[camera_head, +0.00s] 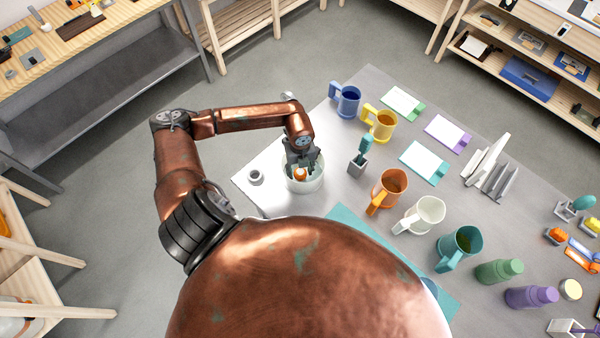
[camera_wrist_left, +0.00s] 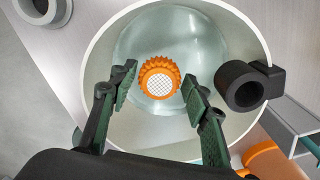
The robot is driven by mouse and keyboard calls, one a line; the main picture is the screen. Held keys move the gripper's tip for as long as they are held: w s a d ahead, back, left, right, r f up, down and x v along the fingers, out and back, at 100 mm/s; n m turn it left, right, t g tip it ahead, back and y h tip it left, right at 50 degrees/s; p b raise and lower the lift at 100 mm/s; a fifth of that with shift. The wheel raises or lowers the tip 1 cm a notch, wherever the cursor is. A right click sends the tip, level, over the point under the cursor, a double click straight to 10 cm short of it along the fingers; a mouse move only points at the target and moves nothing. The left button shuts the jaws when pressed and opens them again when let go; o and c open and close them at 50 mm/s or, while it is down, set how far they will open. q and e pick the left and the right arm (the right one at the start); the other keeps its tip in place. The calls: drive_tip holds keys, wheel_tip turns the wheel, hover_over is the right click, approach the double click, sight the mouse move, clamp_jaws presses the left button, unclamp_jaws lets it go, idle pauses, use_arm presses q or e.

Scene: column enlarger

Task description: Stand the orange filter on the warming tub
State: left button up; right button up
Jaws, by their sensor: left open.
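The orange filter (camera_head: 300,174) is inside the round white warming tub (camera_head: 304,187), with its ribbed rim and pale mesh face turned up. In the left wrist view the filter (camera_wrist_left: 159,78) lies a little off the middle of the tub (camera_wrist_left: 92,72), over what looks like clear liquid. My left gripper (camera_head: 302,164) points down into the tub. Its two fingers (camera_wrist_left: 149,92) are open, one on each side of the filter, with gaps showing between them and it. I cannot tell how far the fingertips are above the filter's base.
A dark ring-shaped clip (camera_wrist_left: 243,88) sits on the tub's right rim. A grey holder with a teal tool (camera_head: 362,155) and an orange mug (camera_head: 388,190) stand to the right.

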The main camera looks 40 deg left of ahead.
sight(300, 171)
use_arm(q)
wheel_tip(300, 171, up, 11)
drive_tip(key=b, duration=0.1)
drive_tip(key=shift+f+b, duration=0.2)
drive_tip(key=shift+b, duration=0.1)
drive_tip(key=shift+s, duration=0.1)
idle(0.5)
